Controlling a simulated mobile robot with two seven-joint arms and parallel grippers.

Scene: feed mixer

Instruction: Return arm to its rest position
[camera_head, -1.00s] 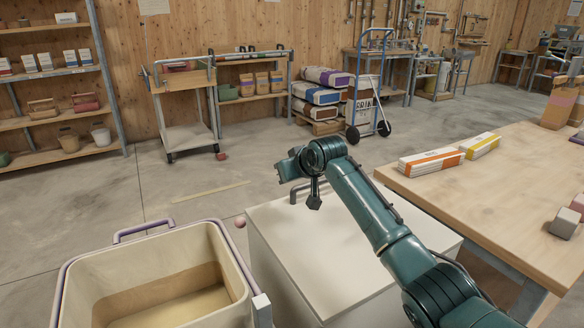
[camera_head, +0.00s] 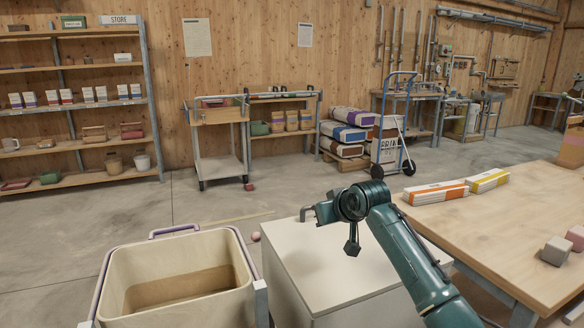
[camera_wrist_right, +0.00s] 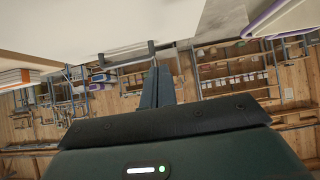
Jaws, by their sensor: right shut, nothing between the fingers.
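My right arm is dark teal and comes in from the lower right in the head view. Its gripper (camera_head: 352,247) hangs down over the white cabinet top (camera_head: 320,280), apart from anything there as far as I can see. In the right wrist view the fingers (camera_wrist_right: 157,72) are together and hold nothing. They point towards the grey handle (camera_wrist_right: 125,56) on the cabinet's edge, and the picture there is upside down. My left gripper is not in view.
A wooden table (camera_head: 510,230) with feed bags (camera_head: 436,192) and small blocks (camera_head: 556,250) is at right. Shelves (camera_head: 90,180), a cart (camera_head: 220,168) and a hand truck (camera_head: 392,130) stand farther back. The floor between is mostly clear.

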